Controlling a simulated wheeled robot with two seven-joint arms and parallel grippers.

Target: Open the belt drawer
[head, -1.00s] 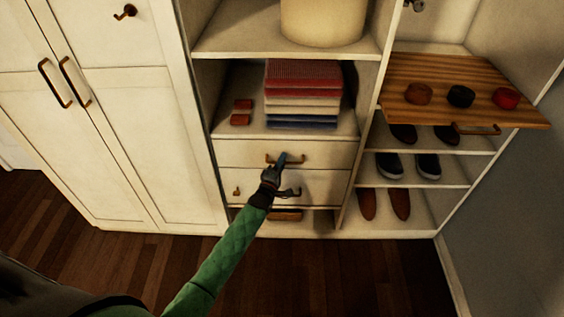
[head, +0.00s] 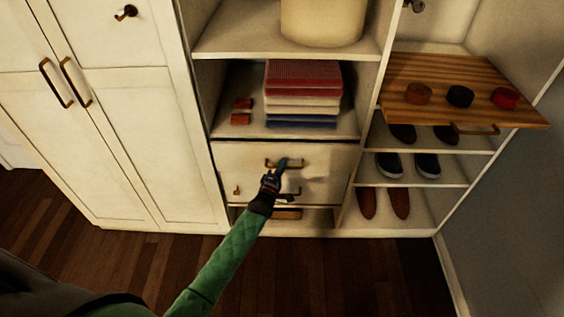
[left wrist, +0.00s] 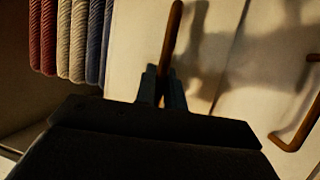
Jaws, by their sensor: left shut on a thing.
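The upper white drawer (head: 235,157) sits below the folded-clothes shelf and stands slightly out, with a thin dark gap above its front. Its bronze handle (head: 271,163) also shows in the left wrist view (left wrist: 174,35). My left gripper (head: 282,164) is shut on this handle, with both fingers around the bar in the left wrist view (left wrist: 161,85). Rolled belts in brown (head: 418,93), black (head: 461,96) and red (head: 506,98) lie on a pulled-out wooden board (head: 440,72) at the right. The upper drawer's inside is hidden.
A lower drawer (head: 225,192) with its own handle (left wrist: 298,130) is directly below, partly behind my gripper. Folded clothes (head: 303,92) sit on the shelf above. Shoes (head: 426,165) stand at the right. The wooden floor (head: 340,280) in front is clear.

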